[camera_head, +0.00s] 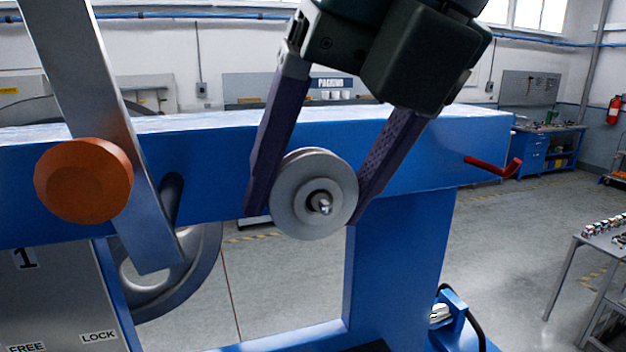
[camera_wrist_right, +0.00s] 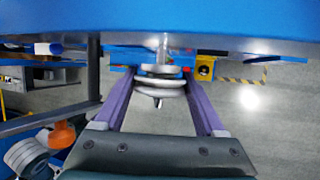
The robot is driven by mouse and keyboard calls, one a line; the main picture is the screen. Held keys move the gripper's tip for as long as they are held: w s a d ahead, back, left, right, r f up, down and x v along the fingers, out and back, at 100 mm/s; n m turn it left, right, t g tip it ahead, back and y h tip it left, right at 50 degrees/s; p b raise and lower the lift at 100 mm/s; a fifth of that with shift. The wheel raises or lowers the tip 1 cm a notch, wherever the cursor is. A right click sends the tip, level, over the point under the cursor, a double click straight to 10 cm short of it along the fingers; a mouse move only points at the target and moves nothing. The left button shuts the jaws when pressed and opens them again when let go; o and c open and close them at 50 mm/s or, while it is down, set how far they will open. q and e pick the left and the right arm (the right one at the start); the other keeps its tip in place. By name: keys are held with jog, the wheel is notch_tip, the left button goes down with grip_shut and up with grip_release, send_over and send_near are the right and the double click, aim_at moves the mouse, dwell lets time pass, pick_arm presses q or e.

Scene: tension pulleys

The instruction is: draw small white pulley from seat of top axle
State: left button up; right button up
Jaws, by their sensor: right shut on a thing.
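The small white pulley (camera_head: 296,203), a light grey-white grooved disc, is on the top axle (camera_head: 323,205) in front of the blue beam. The axle's metal tip sticks out through the dark hub. My right gripper (camera_head: 311,212) comes down from above, shut on the pulley with one purple finger on each side of its rim. In the right wrist view, the pulley (camera_wrist_right: 166,86) sits between the fingers, edge-on. A length of bare axle (camera_wrist_right: 163,48) shows between it and the blue beam. My left gripper is not in view.
The blue beam (camera_head: 430,150) spans behind the pulley, with a red handle (camera_head: 493,166) at its right. A grey lever bar (camera_head: 105,110) and an orange knob (camera_head: 84,181) stand at left. A large grey wheel (camera_head: 190,280) is below. Free room lies right of the post.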

aim_at(332, 207)
jog(key=shift+c, duration=0.7)
jog(key=shift+s+d+b, duration=0.15)
jog(key=shift+s+b, duration=0.25)
jog(key=shift+s, duration=0.15)
jog(key=shift+s+d+b, duration=0.3)
jog(key=shift+s+b, duration=0.35)
jog(key=shift+s, duration=0.3)
jog(key=shift+s+d, duration=0.1)
jog(key=shift+s, duration=0.15)
jog(key=shift+s+d+b, duration=0.3)
jog(key=shift+s+b, duration=0.3)
jog(key=shift+s, duration=0.35)
